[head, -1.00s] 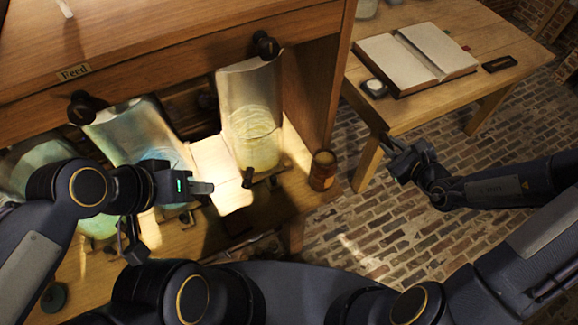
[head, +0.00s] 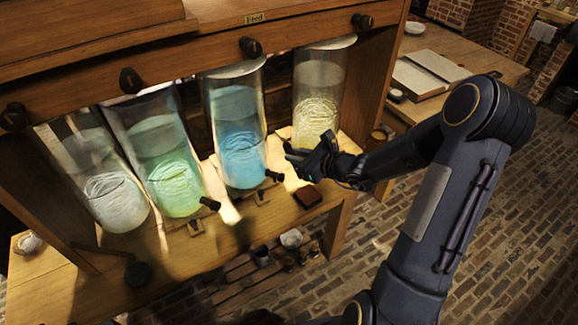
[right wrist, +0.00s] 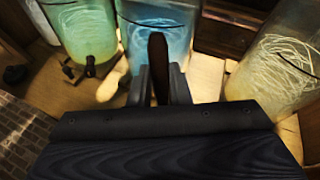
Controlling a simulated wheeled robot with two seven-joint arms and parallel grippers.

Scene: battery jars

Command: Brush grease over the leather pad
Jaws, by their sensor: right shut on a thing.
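My right gripper (head: 298,155) reaches in from the right, in front of the gap between the blue jar and the yellow jar. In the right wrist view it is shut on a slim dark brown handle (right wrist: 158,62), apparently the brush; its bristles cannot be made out. A small reddish-brown block (head: 308,196), which may be the leather pad, lies near the bench's front edge, below and apart from the gripper. An amber pot (head: 380,133) stands at the bench's right end, partly hidden by my right arm. My left gripper is out of view.
White, green, blue (head: 238,130) and yellow (head: 318,95) glass jars stand tilted in the wooden bench (head: 165,270). Dark taps jut out at their fronts. Small pots (head: 292,238) sit on a lower shelf.

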